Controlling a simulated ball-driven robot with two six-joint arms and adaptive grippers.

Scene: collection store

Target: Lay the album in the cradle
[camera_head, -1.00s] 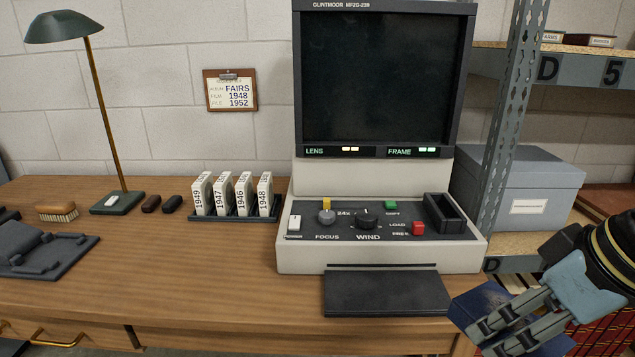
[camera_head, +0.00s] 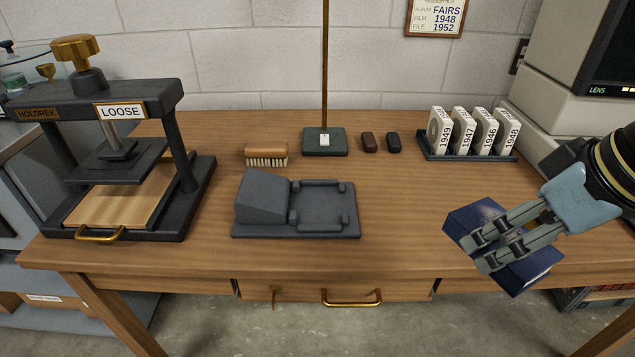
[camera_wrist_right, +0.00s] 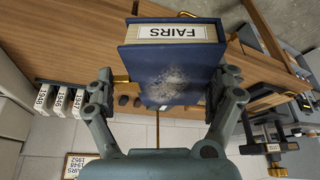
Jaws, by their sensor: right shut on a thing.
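The album is a dark blue book (camera_head: 474,218) with a pale scuffed patch on its cover. My left gripper is not in view.
A press marked LOOSE (camera_head: 125,185) stands on the desk's left end. A rack of film boxes (camera_head: 470,154) stands back right. Desk between cradle and album is clear.

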